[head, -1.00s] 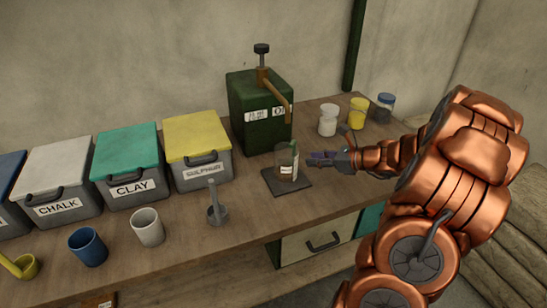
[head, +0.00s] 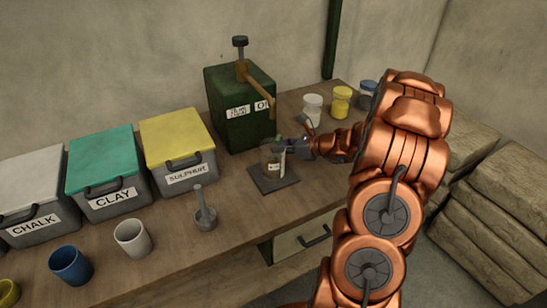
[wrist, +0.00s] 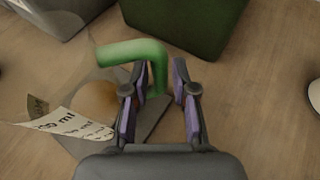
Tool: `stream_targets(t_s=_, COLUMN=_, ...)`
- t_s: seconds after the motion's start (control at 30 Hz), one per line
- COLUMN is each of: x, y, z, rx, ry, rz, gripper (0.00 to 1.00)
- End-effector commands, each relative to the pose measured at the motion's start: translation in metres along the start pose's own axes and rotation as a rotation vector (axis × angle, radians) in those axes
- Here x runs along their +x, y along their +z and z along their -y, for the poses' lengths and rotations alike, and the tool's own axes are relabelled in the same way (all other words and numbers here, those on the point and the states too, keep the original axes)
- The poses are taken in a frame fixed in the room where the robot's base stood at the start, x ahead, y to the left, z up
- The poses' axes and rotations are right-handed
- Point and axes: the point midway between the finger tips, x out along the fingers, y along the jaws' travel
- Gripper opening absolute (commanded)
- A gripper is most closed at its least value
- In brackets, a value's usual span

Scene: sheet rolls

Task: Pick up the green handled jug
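The jug (head: 271,160) is a clear vessel with a green handle and a white printed label, standing on a dark square mat (head: 281,184). Something brown shows inside it. In the wrist view the green handle (wrist: 135,49) bends, and its lower part shows between my fingertips, with a gap on the right side. Whether the left finger touches it I cannot tell. The measuring label (wrist: 72,122) shows at the left. My gripper (head: 296,145) is open at the jug's right side; it also shows in the wrist view (wrist: 159,82).
A green oil dispenser (head: 228,88) with a brown spout stands behind the jug. Lidded bins, including the yellow-lidded sulphur bin (head: 176,137), stand to the left. A grey pestle and mortar (head: 204,218) is in front. Jars (head: 312,107) stand behind my arm.

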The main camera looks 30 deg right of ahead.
Motion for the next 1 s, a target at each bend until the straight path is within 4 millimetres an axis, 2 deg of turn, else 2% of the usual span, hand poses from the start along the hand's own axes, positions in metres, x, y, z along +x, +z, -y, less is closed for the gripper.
stream_targets(t_s=0.27, x=0.003, y=-0.0002, z=0.0008, rx=-0.001, ry=-0.002, rz=0.0, gripper=0.27)
stream_targets(t_s=0.53, x=0.0024, y=-0.0005, z=0.0012, rx=0.0, ry=-0.003, rz=0.0, gripper=0.01)
stream_targets(t_s=1.0, x=0.0021, y=-0.0004, z=0.0014, rx=0.0, ry=-0.004, rz=0.0, gripper=0.0)
